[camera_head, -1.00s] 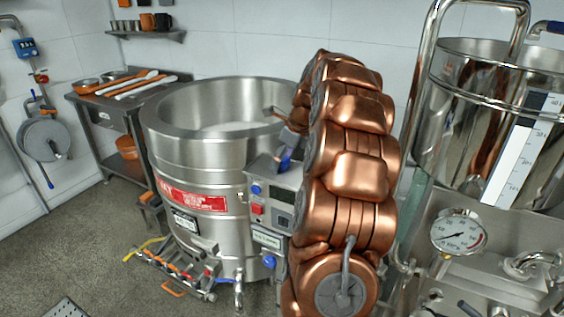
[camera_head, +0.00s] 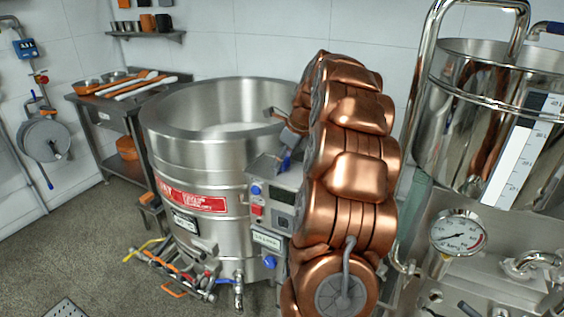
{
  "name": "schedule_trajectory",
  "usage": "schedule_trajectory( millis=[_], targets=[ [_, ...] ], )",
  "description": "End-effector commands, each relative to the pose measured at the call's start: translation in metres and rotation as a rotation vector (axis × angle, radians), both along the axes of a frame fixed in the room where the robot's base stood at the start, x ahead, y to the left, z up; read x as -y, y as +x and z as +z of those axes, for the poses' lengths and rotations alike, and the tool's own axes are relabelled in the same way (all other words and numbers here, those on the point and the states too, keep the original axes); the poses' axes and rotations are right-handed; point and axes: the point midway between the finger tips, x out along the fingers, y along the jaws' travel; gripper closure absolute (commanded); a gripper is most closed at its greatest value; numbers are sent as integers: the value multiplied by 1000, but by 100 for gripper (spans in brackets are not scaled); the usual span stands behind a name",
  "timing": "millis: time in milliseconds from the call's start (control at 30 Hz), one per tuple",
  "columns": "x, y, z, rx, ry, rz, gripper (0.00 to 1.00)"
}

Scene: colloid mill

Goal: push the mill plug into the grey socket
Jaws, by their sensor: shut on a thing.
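My gripper (camera_head: 287,154) shows only in part, at the left edge of my own copper arm, which hides most of it. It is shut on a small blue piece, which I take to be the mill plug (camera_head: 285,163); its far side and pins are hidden. This piece is tilted, just above the grey control box (camera_head: 273,207) on the front of the big steel vessel (camera_head: 205,150). I cannot make out the grey socket, nor whether the plug touches the box.
A steel tank (camera_head: 475,120) and a pressure gauge (camera_head: 458,233) stand close on the right. Pipes and valves with coloured handles (camera_head: 180,268) lie low at the vessel's front. A side table (camera_head: 110,105) stands at back left. The floor at front left is mostly clear.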

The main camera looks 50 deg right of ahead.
Motion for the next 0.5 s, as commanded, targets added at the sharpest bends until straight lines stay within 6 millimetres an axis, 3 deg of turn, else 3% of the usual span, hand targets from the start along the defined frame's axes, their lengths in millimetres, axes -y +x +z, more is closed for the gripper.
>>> schedule_trajectory(
  millis=[500],
  targets=[
    [1, 1, 28, 2, -2, 0, 88]
  ],
)
